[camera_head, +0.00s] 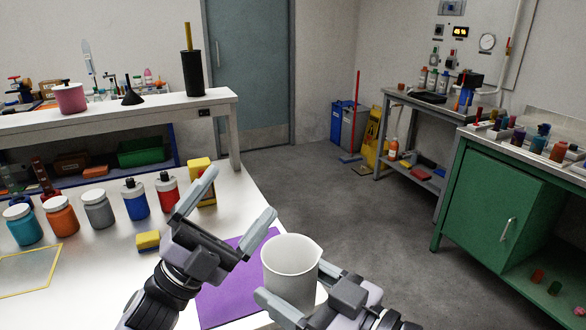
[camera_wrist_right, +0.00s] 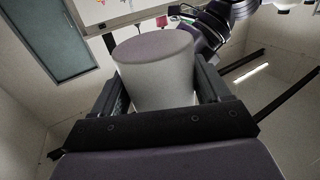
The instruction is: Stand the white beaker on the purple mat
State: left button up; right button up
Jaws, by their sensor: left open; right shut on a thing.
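The white beaker (camera_head: 290,262) is held near upright, with its open mouth up, at the lower middle of the head view. My right gripper (camera_head: 292,284) is shut on its sides. In the right wrist view the beaker (camera_wrist_right: 155,75) sits between both fingers, with its purple-tinted end clear of any surface. The purple mat (camera_head: 225,298) lies on the white table, partly hidden by my left gripper and the beaker. The beaker overlaps the mat's right side in the picture. My left gripper (camera_head: 237,205) is open and empty, left of the beaker, over the mat's far part.
A yellow sponge (camera_head: 148,240), a red bottle (camera_head: 167,190), a blue bottle (camera_head: 135,200) and several jars stand left of the mat. A yellow box (camera_head: 202,175) stands behind. A raised shelf (camera_head: 120,115) runs along the back. The table edge is close on the right.

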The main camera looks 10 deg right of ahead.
pick_arm(q)
jog(key=s+d+r+m+g+h, duration=0.2)
jog(key=d+r+m+g, duration=0.3)
jog(key=m+g, duration=0.55)
notch_tip(320, 180, up, 3)
jog(key=m+g+y, duration=0.4)
jog(key=m+g, duration=0.3)
jog(key=g, duration=0.1)
send_over(293, 256)
jog(key=d, duration=0.2)
jog(key=s+d+m+g+y, duration=0.2)
jog(key=s+d+m+y, duration=0.2)
jog(key=s+m+y, duration=0.15)
jog(key=w+a+m+t+y, duration=0.3)
jog(key=a+m+t+y, duration=0.35)
jog(key=y, duration=0.95)
jog(key=f+t, duration=0.1)
jog(key=f, duration=0.6)
jog(key=f+n+t, duration=0.1)
jog(key=f, duration=0.3)
jog(key=shift+s+f+t, duration=0.15)
jog(key=shift+s+t, duration=0.05)
jog(key=shift+t, duration=0.1)
